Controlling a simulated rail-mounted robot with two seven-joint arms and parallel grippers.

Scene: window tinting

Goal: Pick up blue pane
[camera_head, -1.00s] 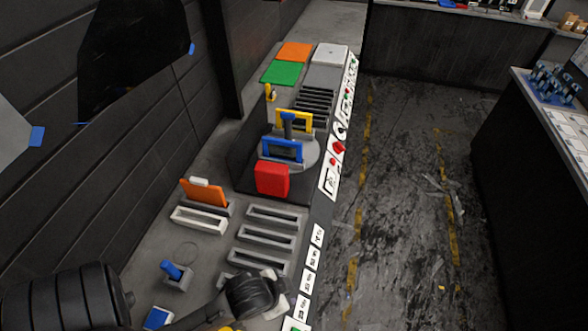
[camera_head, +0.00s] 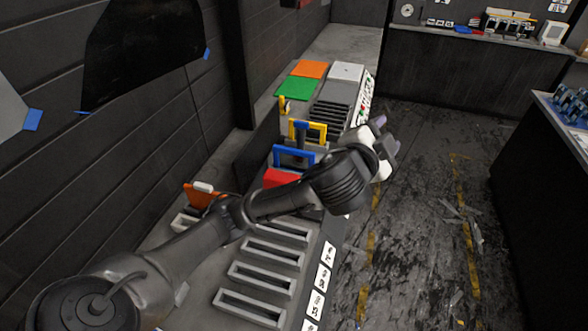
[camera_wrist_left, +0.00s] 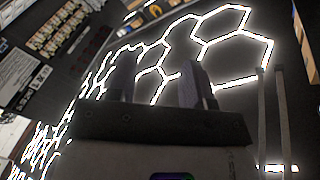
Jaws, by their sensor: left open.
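The blue pane (camera_head: 294,150) looks like an upright blue frame on the bench, between a yellow frame (camera_head: 308,126) behind it and a red block (camera_head: 281,178) in front. Its lower part is partly hidden by the red block and my left arm. My left gripper (camera_head: 389,138) is open and empty, raised to the right of the blue pane beyond the bench edge and apart from it. In the left wrist view its two dark fingers (camera_wrist_left: 160,75) are spread with nothing between them. That view shows lit hexagonal lamps and no pane. My right gripper is not in view.
Empty slotted racks (camera_head: 262,275) line the near bench. An orange piece (camera_head: 202,194) stands in a slot at the left. Green (camera_head: 297,88) and orange (camera_head: 310,69) squares lie at the far end. The floor aisle on the right is clear except for scraps.

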